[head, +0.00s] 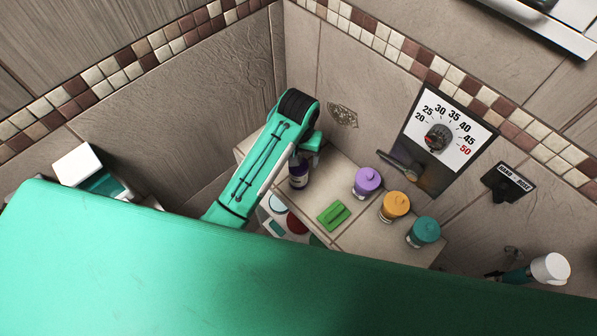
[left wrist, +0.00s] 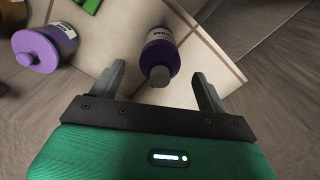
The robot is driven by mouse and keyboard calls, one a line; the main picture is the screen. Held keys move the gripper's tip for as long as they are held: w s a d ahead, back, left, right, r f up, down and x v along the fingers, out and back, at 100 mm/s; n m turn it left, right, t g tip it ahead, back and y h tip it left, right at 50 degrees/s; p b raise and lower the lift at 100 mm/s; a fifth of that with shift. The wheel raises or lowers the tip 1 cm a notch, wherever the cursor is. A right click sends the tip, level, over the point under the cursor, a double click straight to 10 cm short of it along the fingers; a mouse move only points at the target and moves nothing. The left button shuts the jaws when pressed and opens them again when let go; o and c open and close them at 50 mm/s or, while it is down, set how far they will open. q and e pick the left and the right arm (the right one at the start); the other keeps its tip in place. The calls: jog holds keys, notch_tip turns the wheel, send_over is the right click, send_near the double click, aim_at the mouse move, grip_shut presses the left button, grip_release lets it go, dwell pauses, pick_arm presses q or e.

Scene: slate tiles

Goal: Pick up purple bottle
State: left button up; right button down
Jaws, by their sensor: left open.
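A dark purple bottle (head: 298,176) with a pale label stands on the tiled ledge (head: 345,240), just below my left gripper (head: 306,152) in the head view. In the left wrist view the purple bottle (left wrist: 160,53) shows its label and a grey cap, in the gap between the open fingers of my left gripper (left wrist: 159,74). I cannot tell how far the fingers are from it in depth. A lighter purple lidded jar (head: 367,182) stands to the right on the ledge; it also shows in the left wrist view (left wrist: 37,50). My right gripper is not in view.
A green sponge-like block (head: 334,215), an orange jar (head: 395,206) and a teal jar (head: 423,231) share the ledge. Tiled walls close in the corner behind my arm. A dial panel (head: 445,137) is on the right wall, with a dark-handled object (head: 400,166) below it.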

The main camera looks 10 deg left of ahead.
aim_at(298, 172)
pick_arm(q)
jog(key=shift+f, duration=0.3)
jog(key=shift+f+p, duration=0.4)
jog(key=shift+p, duration=0.15)
notch_tip(298, 172, down, 5)
jog(key=shift+w+r+p, duration=0.1)
jog(key=shift+r+p, duration=0.1)
jog(key=shift+p, duration=0.7)
jog(key=c, duration=1.1)
jog(key=shift+r, duration=0.1)
jog(key=shift+c, duration=0.2)
